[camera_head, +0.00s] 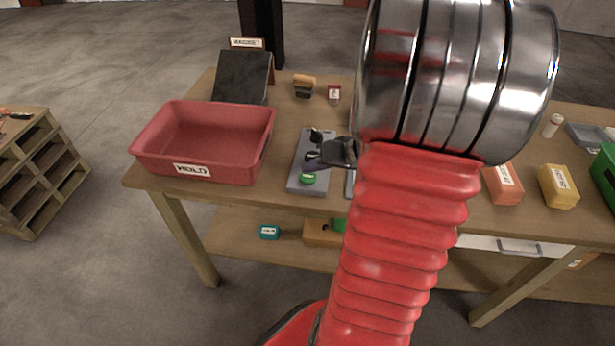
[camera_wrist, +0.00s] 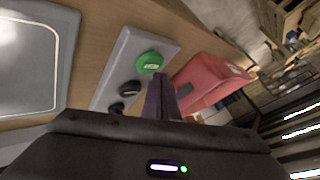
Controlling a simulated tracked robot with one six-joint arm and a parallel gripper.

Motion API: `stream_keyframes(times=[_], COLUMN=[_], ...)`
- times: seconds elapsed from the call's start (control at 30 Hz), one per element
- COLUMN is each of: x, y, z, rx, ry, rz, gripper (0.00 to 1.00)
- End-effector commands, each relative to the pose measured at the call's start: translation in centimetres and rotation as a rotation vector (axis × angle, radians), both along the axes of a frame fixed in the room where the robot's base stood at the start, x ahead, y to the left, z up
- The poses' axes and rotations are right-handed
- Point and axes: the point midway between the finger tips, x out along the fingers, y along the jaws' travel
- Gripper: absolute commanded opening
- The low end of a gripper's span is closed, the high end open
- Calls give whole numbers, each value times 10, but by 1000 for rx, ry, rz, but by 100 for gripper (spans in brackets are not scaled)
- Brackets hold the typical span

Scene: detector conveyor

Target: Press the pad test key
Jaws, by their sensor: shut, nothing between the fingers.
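A grey control panel (camera_head: 299,186) lies on the wooden table, right of the red bin. It carries a round green key (camera_head: 308,178) near its front end, with a small pale label that I cannot read. The green key also shows in the wrist view (camera_wrist: 149,62), beside two black knobs (camera_wrist: 131,87). My gripper (camera_head: 316,155) is shut and empty over the panel, behind the green key in the head view. In the wrist view its fingertips (camera_wrist: 161,84) point just beside the key, and I cannot tell the height between them. My arm hides the table's middle.
A red bin (camera_head: 150,160) marked HOLD stands left of the panel. A large light-grey plate (camera_wrist: 25,62) lies beside the panel. A dark sloped stand (camera_head: 241,75) and a stamp-like wooden piece (camera_head: 304,84) are behind. Orange (camera_head: 503,184) and yellow (camera_head: 557,186) blocks stand right.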

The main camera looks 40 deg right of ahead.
Motion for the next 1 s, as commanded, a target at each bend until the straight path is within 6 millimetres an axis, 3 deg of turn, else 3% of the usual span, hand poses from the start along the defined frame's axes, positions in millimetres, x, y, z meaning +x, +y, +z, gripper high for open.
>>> stream_keyframes(times=[1.0], x=[1], y=[0], z=[-10], rx=[1], ry=[0], rz=[-1], gripper=[0])
